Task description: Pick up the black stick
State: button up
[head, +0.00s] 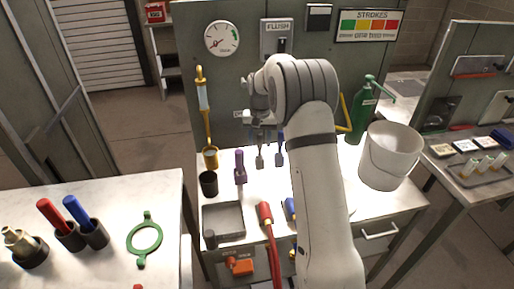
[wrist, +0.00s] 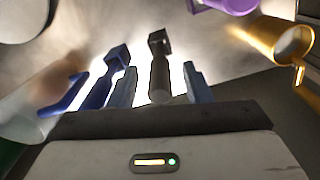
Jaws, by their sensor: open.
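The black stick (wrist: 160,72) lies between my two open fingers in the wrist view. Its squared head points away from me and its rounded end is close to my palm. A gap shows on each side, so my gripper (wrist: 159,69) does not hold it. In the head view the black stick (head: 259,150) seems to be the dark upright piece below my wrist, above the bench; its top is hidden by my arm. My fingers are hard to make out there.
A blue stick (wrist: 100,88) is close beside my left finger. A purple tool (head: 239,165) and a yellow tool (head: 208,115) stand to the left. A white bucket (head: 391,155) and green bottle (head: 361,115) are right. A grey tray (head: 224,220) lies in front.

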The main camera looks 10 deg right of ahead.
notch_tip(320, 180, down, 2)
jog(key=shift+c, duration=0.2)
grip_shut()
dwell(0.4)
